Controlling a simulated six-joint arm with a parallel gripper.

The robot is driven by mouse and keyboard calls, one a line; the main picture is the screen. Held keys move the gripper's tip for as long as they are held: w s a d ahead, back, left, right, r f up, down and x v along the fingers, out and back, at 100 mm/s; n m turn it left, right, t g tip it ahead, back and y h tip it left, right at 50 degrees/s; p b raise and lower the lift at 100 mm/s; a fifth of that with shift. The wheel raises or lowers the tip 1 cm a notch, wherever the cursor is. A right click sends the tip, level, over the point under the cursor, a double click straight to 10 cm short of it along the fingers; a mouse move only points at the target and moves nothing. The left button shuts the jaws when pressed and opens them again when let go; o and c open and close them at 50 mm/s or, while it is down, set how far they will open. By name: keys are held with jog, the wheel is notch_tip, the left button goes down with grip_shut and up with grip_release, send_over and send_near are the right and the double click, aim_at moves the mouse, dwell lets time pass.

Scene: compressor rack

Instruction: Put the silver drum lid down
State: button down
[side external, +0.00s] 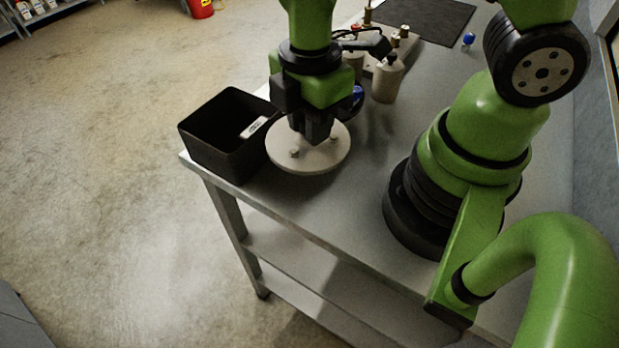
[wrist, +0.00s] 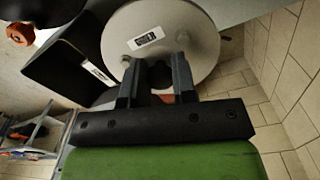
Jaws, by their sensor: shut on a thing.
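The silver drum lid (side external: 325,155) is a pale round disc with small knobs on its top. It is held roughly level at the table's left part, beside the black bin; I cannot tell whether it touches the table. My gripper (side external: 312,138) points down over its middle, shut on it. In the wrist view the lid (wrist: 205,40) spreads beyond the fingers of my gripper (wrist: 158,75), with a white label on its face. The exact grip point is partly hidden by the fingers.
A black open bin (side external: 213,150) stands at the table's left corner, close to the lid, with a white label inside. Behind are a beige canister (side external: 387,80), brass fittings, a dark mat (side external: 430,18) and a small blue item (side external: 468,39). The table (side external: 310,205) is bare in front of the lid.

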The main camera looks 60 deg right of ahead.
jog(key=shift+f, duration=4.8)
jog(key=c, duration=0.9)
grip_release()
jog(key=shift+f, duration=0.1)
notch_tip(320, 180, up, 12)
jog(key=shift+r, duration=0.25)
